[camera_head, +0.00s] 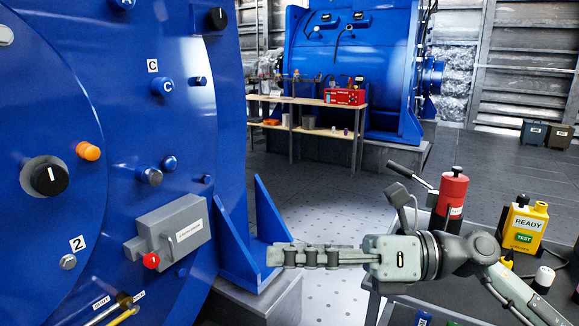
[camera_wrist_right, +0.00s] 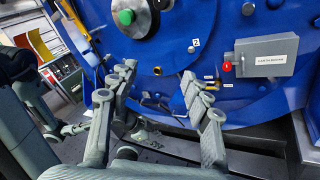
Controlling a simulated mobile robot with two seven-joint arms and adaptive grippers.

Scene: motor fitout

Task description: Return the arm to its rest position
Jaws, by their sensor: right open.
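My right gripper (camera_head: 275,256) reaches in from the right in the head view, its fingers level and pointing left towards the blue motor housing (camera_head: 120,120). Its fingers overlap in that view. In the right wrist view my right gripper (camera_wrist_right: 159,73) is open, with two separated fingers and nothing between them. The blue housing face (camera_wrist_right: 235,40) lies beyond the fingertips, and I see no contact. My left gripper does not show clearly in either view.
A grey box (camera_head: 170,232) with a red knob juts from the housing. At right, a table (camera_head: 455,300) bears a red tool (camera_head: 452,190) and a yellow READY tester (camera_head: 525,228) near my arm. A bench (camera_head: 310,101) and another blue motor (camera_head: 350,60) stand behind. Floor between is clear.

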